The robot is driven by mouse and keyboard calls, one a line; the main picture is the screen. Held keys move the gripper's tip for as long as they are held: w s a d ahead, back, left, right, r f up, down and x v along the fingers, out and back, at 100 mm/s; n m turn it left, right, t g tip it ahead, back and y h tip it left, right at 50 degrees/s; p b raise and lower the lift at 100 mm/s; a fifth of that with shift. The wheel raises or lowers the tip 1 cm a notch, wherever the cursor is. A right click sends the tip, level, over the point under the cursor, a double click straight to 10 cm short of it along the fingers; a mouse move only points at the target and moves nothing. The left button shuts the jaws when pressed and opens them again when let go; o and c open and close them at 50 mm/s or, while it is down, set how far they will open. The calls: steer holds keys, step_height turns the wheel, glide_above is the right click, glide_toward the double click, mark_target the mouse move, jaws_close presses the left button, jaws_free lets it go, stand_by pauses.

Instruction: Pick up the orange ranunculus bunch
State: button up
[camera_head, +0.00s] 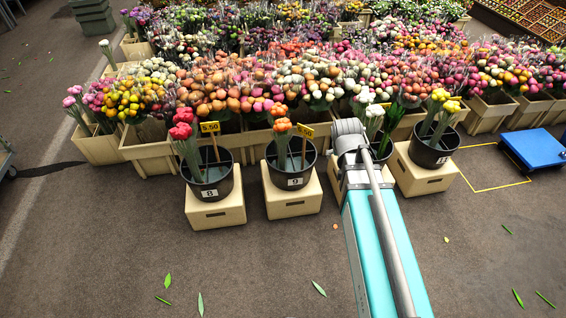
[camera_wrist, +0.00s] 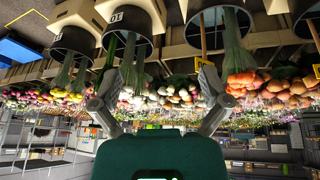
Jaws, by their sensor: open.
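The orange ranunculus bunch (camera_head: 282,126) stands upright in a black bucket marked 9 (camera_head: 292,176) in the head view, just left of my arm. In the wrist view, which is upside down, an orange bunch (camera_wrist: 242,82) hangs right of centre, its green stems (camera_wrist: 232,38) running up into a black bucket. My gripper (camera_wrist: 160,86) is open in the wrist view, with nothing between its fingers. The orange bunch is beyond and to the right of the right finger there, apart from it. In the head view the fingers are hidden behind my arm.
Bucket 8 (camera_head: 212,184) with red flowers (camera_head: 182,130) stands to the left. White flowers (camera_head: 375,110) and a yellow bunch (camera_head: 452,106) stand to the right. Yellow price signs (camera_head: 305,131) rise beside the bunches. Crates of flowers fill the back. The front floor is clear except for scattered leaves.

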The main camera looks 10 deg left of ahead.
steer(key=w+a+f+t+b, duration=0.2)
steer(key=w+a+f+b, duration=0.25)
steer(key=f+b, duration=0.4)
steer(key=w+a+f+t+b, duration=0.35)
steer(key=w+f+b, duration=0.3)
steer(key=b, duration=0.25)
steer(key=n+t+y+b, duration=0.2)
steer(key=t+y+b, duration=0.1)
steer(key=b, duration=1.3)
glide_toward(283, 155)
steer(key=shift+v, duration=0.75)
steer(key=shift+a, duration=0.1)
steer(key=b+x, duration=0.3)
steer(key=x, duration=0.4)
steer(key=shift+f, duration=0.15)
steer(key=shift+w+a+f, duration=0.15)
steer(key=shift+w+f, duration=0.05)
steer(key=shift+w, duration=0.45)
steer(key=shift+b+x, duration=1)
steer(key=shift+x, duration=1.6)
steer(key=shift+w+r, duration=0.1)
steer(key=shift+r, duration=0.05)
